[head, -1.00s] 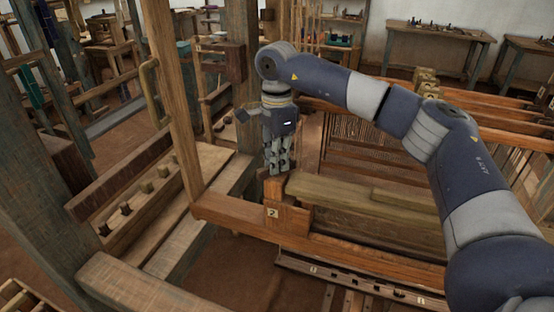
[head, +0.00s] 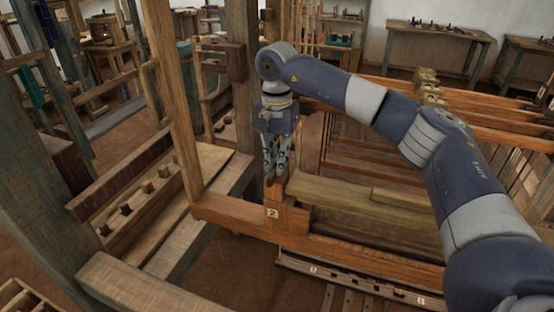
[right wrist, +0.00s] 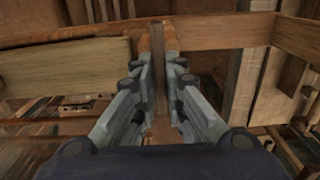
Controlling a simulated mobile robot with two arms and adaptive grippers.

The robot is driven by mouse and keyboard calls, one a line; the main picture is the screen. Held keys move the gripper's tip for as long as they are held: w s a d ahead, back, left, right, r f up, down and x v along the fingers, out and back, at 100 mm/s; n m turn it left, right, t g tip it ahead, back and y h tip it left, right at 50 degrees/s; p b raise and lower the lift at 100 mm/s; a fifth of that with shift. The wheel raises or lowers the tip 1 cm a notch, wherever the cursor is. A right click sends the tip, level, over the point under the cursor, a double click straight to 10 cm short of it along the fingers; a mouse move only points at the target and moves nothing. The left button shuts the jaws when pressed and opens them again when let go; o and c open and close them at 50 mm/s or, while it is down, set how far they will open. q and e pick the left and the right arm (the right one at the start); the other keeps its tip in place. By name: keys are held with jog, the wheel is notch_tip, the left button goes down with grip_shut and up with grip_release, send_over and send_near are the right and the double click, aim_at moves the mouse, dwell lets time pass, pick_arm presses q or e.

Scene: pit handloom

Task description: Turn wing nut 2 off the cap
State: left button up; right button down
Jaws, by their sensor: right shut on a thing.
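My right gripper (head: 272,178) points straight down over the wooden block marked 2 (head: 272,213) at the left end of the pale cap beam (head: 350,196). In the right wrist view its fingers (right wrist: 159,58) are closed on a narrow brown wooden piece (right wrist: 158,78), which I take to be wing nut 2. The fingers hide most of the nut in the head view, and I cannot tell how far it sits above the cap. The pale beam also shows in the right wrist view (right wrist: 65,68), left of the fingers. My left gripper is out of view.
A tall wooden upright (head: 176,110) stands just left of the gripper. A bench with several pegs (head: 140,200) is further left. A slotted rail (head: 350,285) lies low in front. The loom's warp and frames (head: 400,140) lie behind, under my right arm.

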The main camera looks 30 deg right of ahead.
dwell(0.5)
jog(key=c, duration=1.7)
grip_release()
jog(key=shift+o, duration=0.2)
notch_tip(320, 180, up, 12)
